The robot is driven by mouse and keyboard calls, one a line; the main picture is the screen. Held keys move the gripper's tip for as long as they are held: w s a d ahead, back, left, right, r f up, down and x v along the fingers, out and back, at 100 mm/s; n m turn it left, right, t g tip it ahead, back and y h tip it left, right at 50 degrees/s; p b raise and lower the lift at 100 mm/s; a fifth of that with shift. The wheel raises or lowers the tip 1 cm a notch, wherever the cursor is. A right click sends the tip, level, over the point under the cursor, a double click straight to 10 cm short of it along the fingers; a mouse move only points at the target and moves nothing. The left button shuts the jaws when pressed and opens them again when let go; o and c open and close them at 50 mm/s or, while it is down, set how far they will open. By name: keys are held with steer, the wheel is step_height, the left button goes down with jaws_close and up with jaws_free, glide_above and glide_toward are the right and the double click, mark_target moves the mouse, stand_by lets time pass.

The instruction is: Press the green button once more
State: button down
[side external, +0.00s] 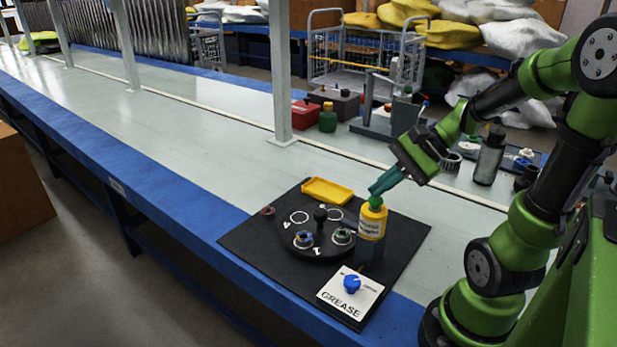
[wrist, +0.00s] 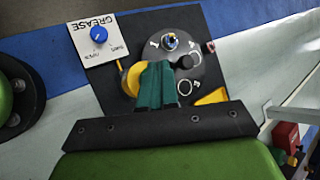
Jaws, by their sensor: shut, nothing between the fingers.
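The green button (side external: 376,202) is the round green top of a yellow labelled bottle (side external: 372,222), which stands upright at the right of the black turntable. My gripper (side external: 374,191) is shut and empty, its teal fingers angled down right at the button. I cannot tell whether the tips touch it or hover just above. In the wrist view my fingers (wrist: 158,66) cover the button, and part of the yellow bottle (wrist: 133,80) shows beside them.
The turntable (side external: 290,235) carries numbered ring spots, some holding small parts, and a central black knob (side external: 320,214). A blue knob (side external: 351,284) sits on the white GREASE plate in front. A yellow tray (side external: 327,191) lies behind. The bench at left is clear.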

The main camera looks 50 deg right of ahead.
mark_target(381, 199)
steer(key=shift+f, duration=0.45)
stand_by(0.4)
steer(key=shift+r, duration=0.6)
steer(key=shift+r, duration=2.9)
